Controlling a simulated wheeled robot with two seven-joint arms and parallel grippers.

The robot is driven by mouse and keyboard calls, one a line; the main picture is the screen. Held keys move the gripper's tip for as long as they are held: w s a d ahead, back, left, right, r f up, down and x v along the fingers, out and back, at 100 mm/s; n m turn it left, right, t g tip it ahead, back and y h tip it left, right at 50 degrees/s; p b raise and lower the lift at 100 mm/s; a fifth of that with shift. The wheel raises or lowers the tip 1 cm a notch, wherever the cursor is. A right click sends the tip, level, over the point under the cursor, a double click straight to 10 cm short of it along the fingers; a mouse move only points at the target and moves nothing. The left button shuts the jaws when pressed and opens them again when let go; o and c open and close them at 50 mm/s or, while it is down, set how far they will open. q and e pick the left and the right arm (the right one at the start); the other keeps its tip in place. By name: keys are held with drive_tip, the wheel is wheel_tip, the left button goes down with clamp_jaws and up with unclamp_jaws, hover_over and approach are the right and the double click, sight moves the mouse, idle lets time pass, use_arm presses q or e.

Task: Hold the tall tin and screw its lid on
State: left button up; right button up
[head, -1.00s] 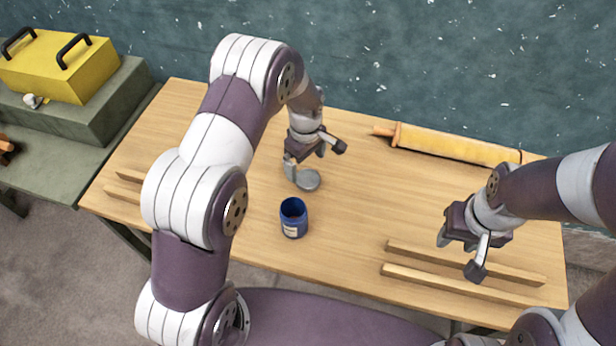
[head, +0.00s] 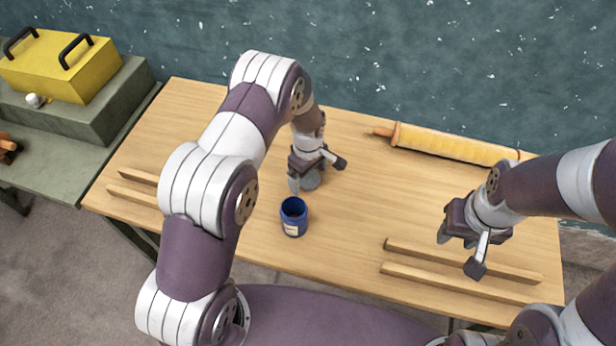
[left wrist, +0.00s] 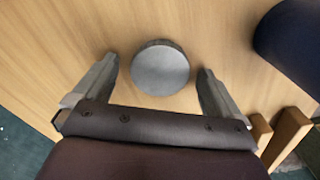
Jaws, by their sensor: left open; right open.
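The blue tin (head: 293,217) stands upright and open-topped on the wooden table, with a pale label on its front. It also shows as a dark blue shape in the left wrist view (left wrist: 290,45). The grey round lid (left wrist: 160,70) lies flat on the table behind the tin; in the head view my left gripper partly hides it (head: 311,180). My left gripper (left wrist: 159,80) is open, its fingers on either side of the lid with gaps between; whether they touch it I cannot tell, but none seems to. My right gripper (head: 459,254) is open and empty above the table's right side.
Two wooden strips (head: 460,273) lie at the right front, below my right gripper, and two more (head: 135,187) at the left. A rolling-pin-like yellow roll (head: 455,144) lies at the back right. A yellow toolbox (head: 60,62) stands on a side bench. The table's middle right is clear.

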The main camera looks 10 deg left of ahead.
sight(309, 179)
use_arm(q)
drive_tip(key=c, duration=1.1)
drive_tip(key=shift+r, duration=0.1)
drive_tip(key=r, duration=0.2)
drive_tip(key=r+b, duration=0.1)
drive_tip(key=r, duration=0.1)
drive_tip(key=shift+s+d+r, duration=0.1)
drive_tip(key=shift+d, duration=0.1)
drive_tip(key=s+d+r, duration=0.2)
drive_tip(key=d, duration=0.1)
drive_tip(key=s+d+r+b, duration=0.1)
drive_tip(key=s+d+r, duration=0.1)
drive_tip(key=d, duration=0.1)
drive_tip(key=s+d+r, duration=0.2)
drive_tip(key=d, duration=0.1)
drive_tip(key=shift+d+r+b, duration=0.25)
drive_tip(key=shift+r+b, duration=0.1)
drive_tip(key=shift+a, duration=0.1)
